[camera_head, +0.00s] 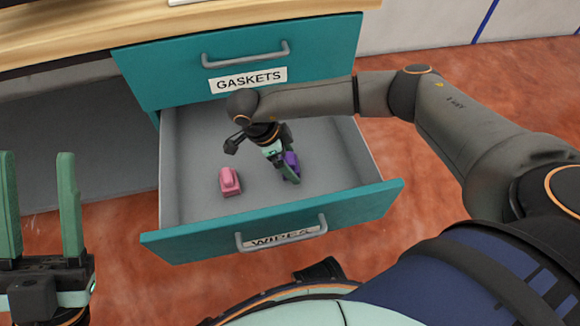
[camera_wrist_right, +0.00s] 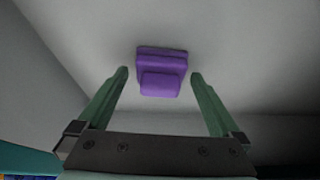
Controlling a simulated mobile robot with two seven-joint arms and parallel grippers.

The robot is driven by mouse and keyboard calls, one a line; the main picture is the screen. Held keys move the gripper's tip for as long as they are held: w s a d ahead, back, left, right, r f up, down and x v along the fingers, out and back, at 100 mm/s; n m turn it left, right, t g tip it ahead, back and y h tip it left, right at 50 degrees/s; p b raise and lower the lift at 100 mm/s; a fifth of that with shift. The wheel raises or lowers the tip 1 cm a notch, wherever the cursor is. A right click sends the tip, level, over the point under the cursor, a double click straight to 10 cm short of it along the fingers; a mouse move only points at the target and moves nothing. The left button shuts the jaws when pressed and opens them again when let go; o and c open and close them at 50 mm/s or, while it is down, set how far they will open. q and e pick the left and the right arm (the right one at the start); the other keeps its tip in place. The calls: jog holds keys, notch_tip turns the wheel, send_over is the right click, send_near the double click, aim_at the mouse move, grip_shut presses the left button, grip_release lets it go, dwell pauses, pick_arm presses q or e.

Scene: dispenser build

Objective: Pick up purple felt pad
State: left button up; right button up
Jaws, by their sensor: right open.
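The purple felt pad (camera_head: 291,161) lies on the floor of the open drawer labelled WIPES, partly hidden by my right gripper in the head view. It shows whole in the right wrist view (camera_wrist_right: 161,72), a base with a smaller raised block. My right gripper (camera_head: 286,172) reaches down into the drawer at the pad. In the right wrist view its open fingers (camera_wrist_right: 159,80) point at the pad, one to each side, with nothing between them but the pad's near part. My left gripper (camera_head: 38,205) is open and empty at the left edge, outside the drawer.
A pink pad (camera_head: 230,181) of similar shape lies in the drawer to the left of the purple one. The drawer's teal front (camera_head: 365,205) and grey walls surround both. A closed drawer labelled GASKETS (camera_head: 310,65) sits above, under a wooden top (camera_head: 100,30).

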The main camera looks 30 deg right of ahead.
jog(key=shift+c, duration=0.4)
jog(key=c, duration=1.2)
